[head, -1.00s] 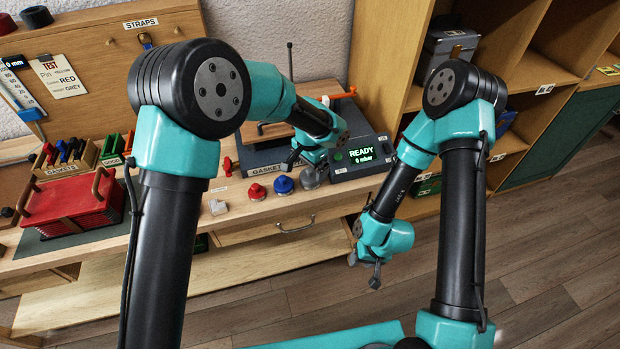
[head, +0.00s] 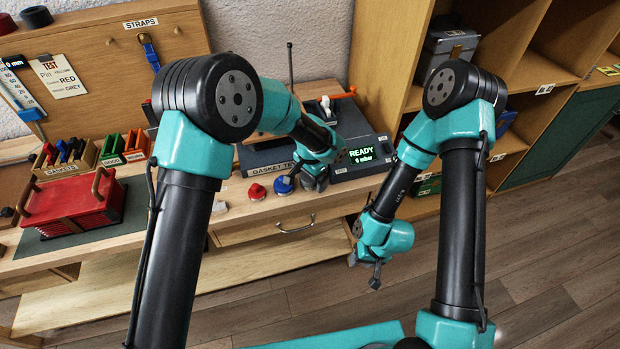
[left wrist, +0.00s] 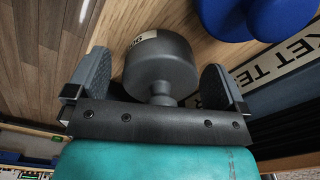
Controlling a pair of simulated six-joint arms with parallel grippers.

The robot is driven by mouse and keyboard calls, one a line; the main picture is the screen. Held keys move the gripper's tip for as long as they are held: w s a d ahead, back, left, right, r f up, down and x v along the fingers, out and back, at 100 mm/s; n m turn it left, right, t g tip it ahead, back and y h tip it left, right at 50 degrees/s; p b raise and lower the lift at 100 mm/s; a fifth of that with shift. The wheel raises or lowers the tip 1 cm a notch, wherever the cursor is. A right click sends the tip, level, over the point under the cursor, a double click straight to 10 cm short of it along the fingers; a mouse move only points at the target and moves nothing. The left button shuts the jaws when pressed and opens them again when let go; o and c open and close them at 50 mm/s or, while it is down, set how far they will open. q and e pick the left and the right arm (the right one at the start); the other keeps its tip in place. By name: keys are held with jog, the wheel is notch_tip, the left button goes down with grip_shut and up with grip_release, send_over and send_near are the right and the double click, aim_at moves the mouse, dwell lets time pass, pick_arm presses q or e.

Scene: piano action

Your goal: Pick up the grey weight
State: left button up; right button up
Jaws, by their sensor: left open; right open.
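The grey weight (left wrist: 160,72) shows in the left wrist view as a rounded grey body with a narrower neck and a pale label. It sits between the two fingers of my left gripper (left wrist: 158,80), which is open around it. A small gap shows on the left side; on the right I cannot tell whether the finger touches. In the head view my left gripper (head: 310,183) is low at the bench's front edge and mostly hides the weight. My right gripper (head: 366,273) hangs open and empty in front of the bench, over the floor.
A blue weight (head: 283,186) stands just left of my left gripper, and a red weight (head: 257,191) beyond it. The gasket tester (head: 360,158), reading READY, is close behind. A red block with handles (head: 72,203) is far left. Open floor lies in front.

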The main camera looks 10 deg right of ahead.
pick_arm(q)
jog(key=c, duration=1.6)
